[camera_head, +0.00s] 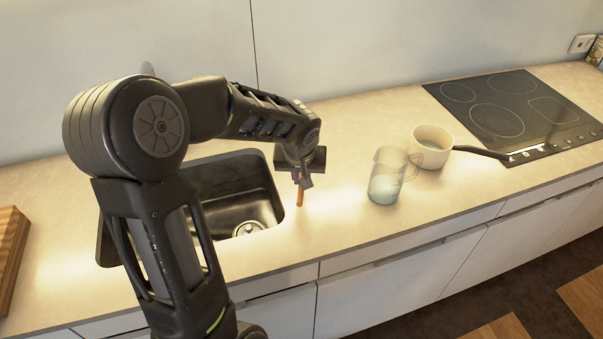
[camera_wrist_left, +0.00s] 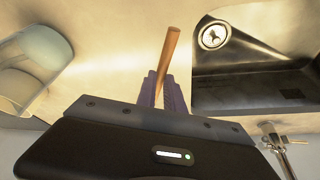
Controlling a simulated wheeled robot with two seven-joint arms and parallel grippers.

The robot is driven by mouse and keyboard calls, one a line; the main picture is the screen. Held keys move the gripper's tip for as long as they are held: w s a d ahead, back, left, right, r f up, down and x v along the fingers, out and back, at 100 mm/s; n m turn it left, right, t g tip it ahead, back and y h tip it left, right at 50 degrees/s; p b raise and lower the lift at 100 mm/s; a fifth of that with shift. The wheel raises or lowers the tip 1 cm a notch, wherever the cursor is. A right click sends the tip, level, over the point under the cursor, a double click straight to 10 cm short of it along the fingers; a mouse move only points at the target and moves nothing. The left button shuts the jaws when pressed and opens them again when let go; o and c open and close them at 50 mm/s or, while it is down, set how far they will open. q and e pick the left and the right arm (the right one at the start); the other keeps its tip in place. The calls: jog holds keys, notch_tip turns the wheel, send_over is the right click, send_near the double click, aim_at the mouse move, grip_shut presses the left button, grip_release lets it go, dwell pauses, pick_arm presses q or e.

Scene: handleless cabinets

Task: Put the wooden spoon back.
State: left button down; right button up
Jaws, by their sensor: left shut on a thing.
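My left gripper (camera_head: 303,179) hangs over the counter just right of the sink, its fingers pointing down. It is shut on the wooden spoon (camera_head: 300,196), of which only a short brown stick end shows below the fingers. In the left wrist view the spoon (camera_wrist_left: 169,52) sticks out past the two fingertips (camera_wrist_left: 163,90) as a plain round rod. The rest of the spoon is hidden by the gripper. I cannot tell whether its tip touches the counter. My right gripper is in neither view.
The black sink (camera_head: 234,194) is left of the gripper. A glass jug (camera_head: 386,176) with pale liquid stands to the right, before a white saucepan (camera_head: 430,147) and black cooktop (camera_head: 517,112). A wooden board (camera_head: 10,250) lies far left. Counter between sink and jug is clear.

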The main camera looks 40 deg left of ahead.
pick_arm(q)
jog(key=shift+f+b, duration=0.85)
jog(key=shift+f, duration=1.15)
jog(key=shift+f+b, duration=0.65)
jog(key=shift+b, duration=0.1)
jog(key=c, duration=1.4)
grip_release()
jog(key=shift+o, duration=0.2)
jog(key=shift+r, duration=0.3)
jog(key=b+v, duration=0.1)
jog(key=v, duration=0.6)
jog(key=shift+s+r, duration=0.1)
jog(key=shift+s, duration=0.05)
